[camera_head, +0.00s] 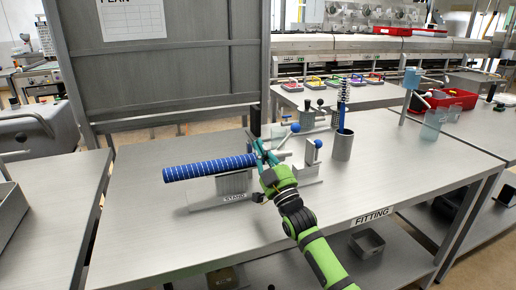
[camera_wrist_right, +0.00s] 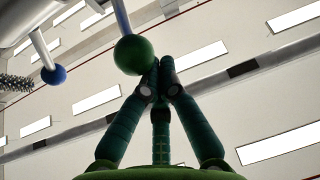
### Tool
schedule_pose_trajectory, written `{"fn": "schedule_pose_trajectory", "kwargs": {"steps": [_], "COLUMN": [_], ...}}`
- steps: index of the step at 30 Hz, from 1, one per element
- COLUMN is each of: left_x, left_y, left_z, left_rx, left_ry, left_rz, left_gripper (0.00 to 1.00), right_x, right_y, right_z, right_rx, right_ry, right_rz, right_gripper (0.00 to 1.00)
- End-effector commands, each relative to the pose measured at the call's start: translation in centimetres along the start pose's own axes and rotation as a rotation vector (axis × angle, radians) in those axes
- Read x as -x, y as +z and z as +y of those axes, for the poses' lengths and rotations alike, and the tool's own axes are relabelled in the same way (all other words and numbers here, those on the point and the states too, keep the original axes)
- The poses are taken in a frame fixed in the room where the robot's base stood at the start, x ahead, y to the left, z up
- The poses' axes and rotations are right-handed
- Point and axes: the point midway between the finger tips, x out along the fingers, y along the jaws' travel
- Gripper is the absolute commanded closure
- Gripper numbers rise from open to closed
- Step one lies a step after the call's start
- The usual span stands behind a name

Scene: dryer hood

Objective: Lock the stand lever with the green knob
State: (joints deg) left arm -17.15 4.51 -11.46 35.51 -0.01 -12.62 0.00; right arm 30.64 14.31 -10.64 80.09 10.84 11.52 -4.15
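The green knob (camera_wrist_right: 134,54) shows in the right wrist view at the end of a pale lever rod (camera_wrist_right: 121,15). In that view the fingertips of my right gripper (camera_wrist_right: 161,64) are close together, just right of the knob, with the knob not between them. Whether they touch it I cannot tell. In the head view my right gripper (camera_head: 262,150) is at the right end of the stand (camera_head: 205,199), and I cannot make out the green knob there. A dark blue patterned roll (camera_head: 208,168) lies across the stand. My left gripper is out of view.
Levers with blue knobs (camera_head: 318,143) stand right of my gripper; a blue knob (camera_wrist_right: 54,75) also shows in the wrist view. A grey cup (camera_head: 342,146) holds a brush. The table's front right is clear near the FITTING label (camera_head: 373,216). A panel (camera_head: 165,70) rises behind.

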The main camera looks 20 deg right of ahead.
Motion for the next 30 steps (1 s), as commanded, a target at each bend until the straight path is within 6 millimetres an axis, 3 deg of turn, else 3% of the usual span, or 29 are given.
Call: {"fn": "schedule_pose_trajectory", "kwargs": {"steps": [1, 8, 20, 23, 29, 30], "left_x": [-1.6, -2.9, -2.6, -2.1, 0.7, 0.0], "left_y": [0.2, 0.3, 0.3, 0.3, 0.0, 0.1], "left_z": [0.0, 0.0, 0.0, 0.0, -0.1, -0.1], "left_rx": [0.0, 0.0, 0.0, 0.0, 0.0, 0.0], "left_ry": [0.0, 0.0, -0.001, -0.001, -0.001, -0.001], "left_rz": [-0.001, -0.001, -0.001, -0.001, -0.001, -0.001], "left_gripper": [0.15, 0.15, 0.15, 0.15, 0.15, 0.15], "right_x": [0.5, 0.7, 0.6, 0.1, -2.3, -1.1], "right_y": [0.8, 0.8, 0.6, 0.0, -3.3, -2.4], "right_z": [-0.2, -0.2, -0.2, 0.0, 0.9, 0.8], "right_rx": [0.002, 0.006, 0.007, 0.007, 0.008, 0.008], "right_ry": [0.003, 0.01, 0.01, 0.01, 0.012, 0.011], "right_rz": [0.018, 0.062, 0.061, 0.062, 0.069, 0.061], "right_gripper": [1.0, 1.0, 1.0, 1.0, 1.0, 1.0]}}
